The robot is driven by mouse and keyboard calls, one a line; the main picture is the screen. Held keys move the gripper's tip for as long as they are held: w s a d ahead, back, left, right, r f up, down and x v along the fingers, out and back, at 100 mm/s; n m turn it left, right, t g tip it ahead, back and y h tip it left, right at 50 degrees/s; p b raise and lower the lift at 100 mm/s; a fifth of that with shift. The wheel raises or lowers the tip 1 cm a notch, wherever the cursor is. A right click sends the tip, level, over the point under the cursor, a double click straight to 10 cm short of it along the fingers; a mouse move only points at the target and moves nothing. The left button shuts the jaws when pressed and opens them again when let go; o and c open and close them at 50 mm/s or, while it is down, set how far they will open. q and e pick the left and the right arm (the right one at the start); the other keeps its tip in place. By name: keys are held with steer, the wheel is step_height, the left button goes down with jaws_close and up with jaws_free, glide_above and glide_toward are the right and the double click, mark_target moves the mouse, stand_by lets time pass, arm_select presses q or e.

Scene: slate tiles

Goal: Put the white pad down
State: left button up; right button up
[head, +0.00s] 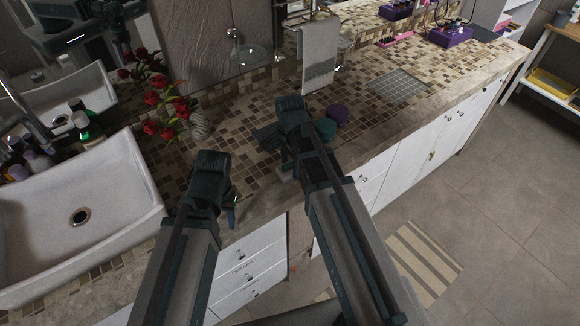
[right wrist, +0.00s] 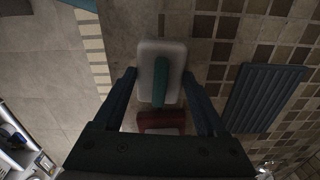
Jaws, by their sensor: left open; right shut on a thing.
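The white pad (right wrist: 147,72) is in the right wrist view, a rounded white block with a green strip along its middle. My right gripper (right wrist: 160,76) is shut on it, one finger at each side. In the head view my right gripper (head: 286,163) is over the front part of the counter, and only a small bit of the pad shows below it. I cannot tell whether the pad touches the counter. My left gripper (head: 228,196) is open and empty near the counter's front edge, right of the sink.
A dark ribbed tray (right wrist: 262,98) lies on the tiled counter beside the pad. A reddish-brown thing (right wrist: 161,121) shows below the pad. Purple (head: 337,111) and teal (head: 326,127) round things stand right of my right gripper.

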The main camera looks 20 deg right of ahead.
mark_target(290, 164)
steer(key=o, duration=1.2)
steer(key=shift+o, duration=0.2)
steer(key=shift+f, duration=0.1)
arm_select(q)
steer(key=shift+f+b, duration=0.25)
steer(key=shift+b, duration=0.05)
arm_select(e)
steer(key=shift+f, duration=0.15)
step_height(290, 164, up, 14)
steer(key=p, duration=1.4)
arm_select(q)
step_height(290, 164, up, 14)
arm_select(e)
steer(key=s+a+n+h, duration=0.1)
steer(key=s+a+n, duration=0.9)
steer(key=s+n, duration=0.4)
steer(key=n, duration=0.4)
steer(key=shift+s+a+n, duration=0.15)
steer(key=shift+a+n, duration=0.15)
steer(key=shift+n, duration=0.1)
arm_select(q)
steer(key=shift+f, duration=0.15)
arm_select(e)
steer(key=shift+f, duration=0.1)
